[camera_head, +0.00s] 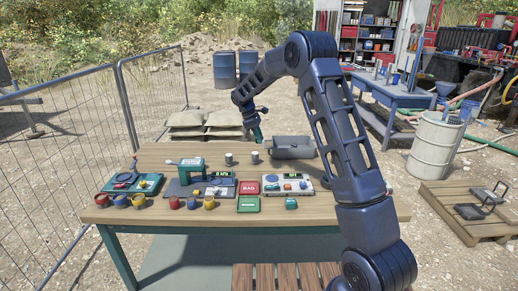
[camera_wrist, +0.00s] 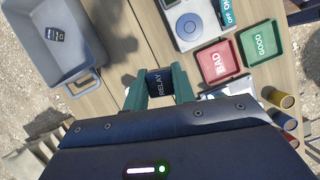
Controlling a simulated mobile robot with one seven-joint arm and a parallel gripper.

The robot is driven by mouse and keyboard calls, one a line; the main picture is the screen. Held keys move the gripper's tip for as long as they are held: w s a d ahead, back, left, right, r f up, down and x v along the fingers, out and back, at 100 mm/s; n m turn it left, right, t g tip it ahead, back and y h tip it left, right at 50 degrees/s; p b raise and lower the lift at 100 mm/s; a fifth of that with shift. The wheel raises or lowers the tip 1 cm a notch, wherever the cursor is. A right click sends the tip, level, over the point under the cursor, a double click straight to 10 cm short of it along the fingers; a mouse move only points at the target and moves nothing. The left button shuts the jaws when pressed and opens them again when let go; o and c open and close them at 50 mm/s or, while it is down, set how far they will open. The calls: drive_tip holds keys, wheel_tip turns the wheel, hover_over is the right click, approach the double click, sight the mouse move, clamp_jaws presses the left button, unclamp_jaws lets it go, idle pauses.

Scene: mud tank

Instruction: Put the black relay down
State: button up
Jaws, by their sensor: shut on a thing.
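The black relay (camera_wrist: 159,86), with the word RELAY on its face, is between the green fingers of my gripper (camera_wrist: 161,84) in the wrist view. My gripper is shut on it, above the wooden workbench (camera_wrist: 130,60). In the head view my gripper (camera_head: 258,134) hangs over the back of the bench, left of the grey bin; the relay cannot be made out there. The grey bin (camera_wrist: 88,78) has another small black block (camera_wrist: 55,34) inside. A red tray marked BAD (camera_wrist: 218,63) and a green tray marked GOOD (camera_wrist: 259,42) lie to the right in the wrist view.
A pale tester (camera_head: 294,190) stands beside the red tray on the bench. A green press (camera_head: 187,170), a teal-based device (camera_head: 130,184) and several coloured cups (camera_head: 138,200) fill the left side. Two small cylinders (camera_head: 229,159) stand near the back. The right end of the bench looks fairly clear.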

drive_tip(key=shift+w+r, duration=0.1)
drive_tip(key=shift+r, duration=0.8)
drive_tip(key=w+d+n+t, duration=0.1)
drive_tip(key=w+d+n, duration=0.3)
drive_tip(key=w+d, duration=0.6)
drive_tip(key=w+d+n+t, duration=0.25)
drive_tip(key=w+d, duration=0.45)
drive_tip(key=w, duration=0.5)
approach(288, 147)
drive_tip(key=shift+n+g, duration=0.25)
drive_tip(key=shift+g, duration=0.1)
drive_tip(key=s+d+f, duration=0.1)
drive_tip(key=s+f, duration=0.2)
drive_tip(key=s+d+f, duration=0.1)
drive_tip(key=f, duration=0.1)
drive_tip(key=shift+s+d+f, duration=0.15)
drive_tip(key=shift+d+f, duration=0.05)
drive_tip(key=shift+d, duration=0.1)
drive_tip(key=shift+f, duration=0.1)
drive_tip(key=o, duration=1)
drive_tip(key=shift+c, duration=0.2)
